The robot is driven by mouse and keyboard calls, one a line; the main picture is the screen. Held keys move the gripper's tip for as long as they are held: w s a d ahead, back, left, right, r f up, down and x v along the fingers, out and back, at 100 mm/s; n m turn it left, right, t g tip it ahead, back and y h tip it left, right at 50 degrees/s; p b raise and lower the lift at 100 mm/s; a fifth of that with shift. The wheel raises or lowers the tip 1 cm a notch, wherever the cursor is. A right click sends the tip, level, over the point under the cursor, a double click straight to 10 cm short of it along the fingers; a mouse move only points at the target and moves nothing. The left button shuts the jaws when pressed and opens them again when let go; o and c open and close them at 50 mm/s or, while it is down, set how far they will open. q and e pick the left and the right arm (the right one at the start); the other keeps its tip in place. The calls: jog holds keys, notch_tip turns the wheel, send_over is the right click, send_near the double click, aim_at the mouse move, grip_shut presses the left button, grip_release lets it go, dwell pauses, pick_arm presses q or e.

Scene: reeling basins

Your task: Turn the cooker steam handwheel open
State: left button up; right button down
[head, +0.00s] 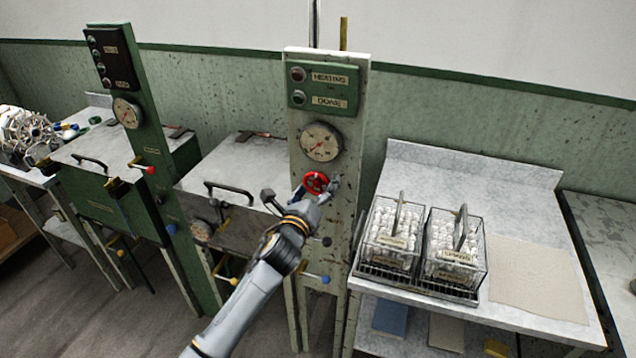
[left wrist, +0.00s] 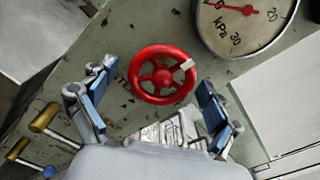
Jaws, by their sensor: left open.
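The red handwheel (head: 315,181) is on the pale, worn upright panel (head: 352,105), below a round pressure gauge (head: 321,141). The gauge (left wrist: 243,18) there reads in kPa. My left gripper (head: 318,194) is at the panel in front of the wheel. In the left wrist view its blue-padded fingers stand open, one on each side of the wheel, with visible gaps to the rim. My right gripper does not show.
Two wire baskets (head: 424,240) of white cocoons stand on the counter at right, beside a beige cloth (head: 537,278). A lidded steel basin (head: 243,165) is left of the panel. Small levers with coloured knobs, including a blue one (head: 325,279), stick out below the wheel.

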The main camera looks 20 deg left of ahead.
pick_arm(q)
jog(key=shift+w, duration=0.25)
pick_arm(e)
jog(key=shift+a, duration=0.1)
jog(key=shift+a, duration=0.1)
pick_arm(q)
jog(key=shift+c, duration=1)
jog(key=c, duration=1)
jog(key=shift+o, duration=0.2)
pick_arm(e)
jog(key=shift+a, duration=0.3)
